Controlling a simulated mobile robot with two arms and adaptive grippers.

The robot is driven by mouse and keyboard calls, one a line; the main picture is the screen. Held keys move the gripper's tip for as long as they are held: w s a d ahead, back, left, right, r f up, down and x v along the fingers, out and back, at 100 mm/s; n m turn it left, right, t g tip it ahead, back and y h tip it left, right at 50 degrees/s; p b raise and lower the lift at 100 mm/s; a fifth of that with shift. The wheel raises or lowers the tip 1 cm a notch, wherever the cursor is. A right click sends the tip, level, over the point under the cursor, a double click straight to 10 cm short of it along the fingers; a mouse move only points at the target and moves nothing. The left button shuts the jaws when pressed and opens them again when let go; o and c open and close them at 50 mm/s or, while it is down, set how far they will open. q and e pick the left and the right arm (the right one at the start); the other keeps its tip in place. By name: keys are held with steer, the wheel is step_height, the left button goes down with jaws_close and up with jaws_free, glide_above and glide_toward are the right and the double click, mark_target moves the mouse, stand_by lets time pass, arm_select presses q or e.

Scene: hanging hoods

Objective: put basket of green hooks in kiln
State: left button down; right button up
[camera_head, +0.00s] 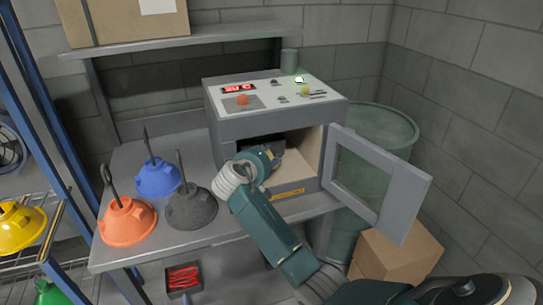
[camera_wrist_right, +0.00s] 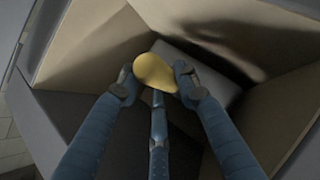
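The kiln (camera_head: 260,124) is a grey box on the metal table, with its windowed door (camera_head: 400,190) swung open to the right. My right gripper (camera_head: 270,158) is at the kiln's mouth, largely hidden by its own wrist. In the wrist view its blue fingers (camera_wrist_right: 155,85) reach into the tan-walled chamber. A rounded yellow thing (camera_wrist_right: 155,72) shows between the fingertips; I cannot tell what it is or whether it is gripped. A grey block-like shape (camera_wrist_right: 205,75) lies beyond them, not clearly a basket. I make out no green hooks. My left gripper is not in view.
Orange (camera_head: 128,220), blue (camera_head: 157,178) and dark grey (camera_head: 190,207) hoods stand left of the kiln. A small box of red hooks (camera_head: 184,279) is below the table. A bin (camera_head: 385,127) and cardboard box (camera_head: 395,254) stand right. The open door limits room there.

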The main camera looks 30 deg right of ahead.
steer(key=o, duration=0.5)
steer(key=shift+d+f, duration=0.15)
steer(key=shift+f, duration=0.3)
steer(key=shift+s+f, duration=0.15)
steer(key=shift+f, duration=0.15)
steer(key=shift+a, duration=0.55)
steer(key=a, duration=0.1)
steer(key=a+r, duration=0.1)
steer(key=s+a, duration=0.1)
steer(key=shift+a+r, duration=0.25)
steer(key=shift+a, duration=0.05)
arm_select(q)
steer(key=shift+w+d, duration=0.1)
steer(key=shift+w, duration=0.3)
arm_select(e)
steer(key=s+a+r, duration=0.4)
steer(key=s, duration=0.1)
steer(key=shift+s+a, duration=0.2)
steer(key=shift+a, duration=0.05)
